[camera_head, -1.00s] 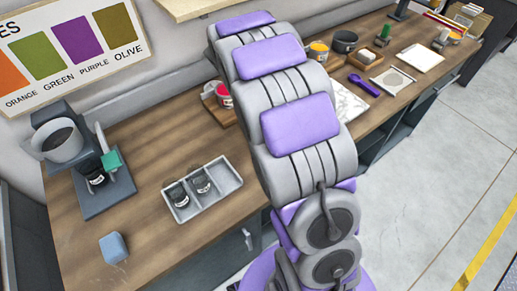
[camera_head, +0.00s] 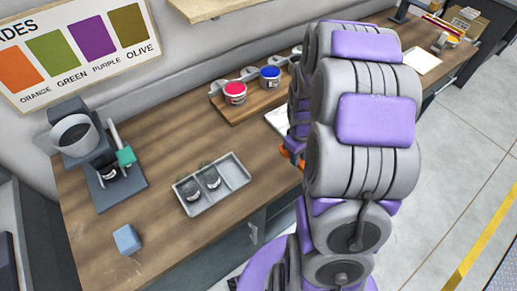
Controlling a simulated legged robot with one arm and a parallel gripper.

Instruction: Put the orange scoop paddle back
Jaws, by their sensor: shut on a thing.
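An orange piece (camera_head: 289,154), which looks like part of the orange scoop paddle, shows at the left edge of my arm, just above the front of the bench. Most of it is hidden behind the arm. My gripper (camera_head: 294,142) is at the same place, shut on it; its fingertips are largely hidden. The wooden rack (camera_head: 236,113) behind it holds a red tin (camera_head: 235,93) and a blue tin (camera_head: 270,77), each with a grey scoop-like piece at its back.
A grey tray (camera_head: 235,172) with two dark jars stands on the bench (camera_head: 155,225) left of my gripper. A grey machine (camera_head: 107,175) and a blue block (camera_head: 127,239) are farther left. A white sheet (camera_head: 277,121) lies near my gripper. A colour chart (camera_head: 75,45) hangs behind.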

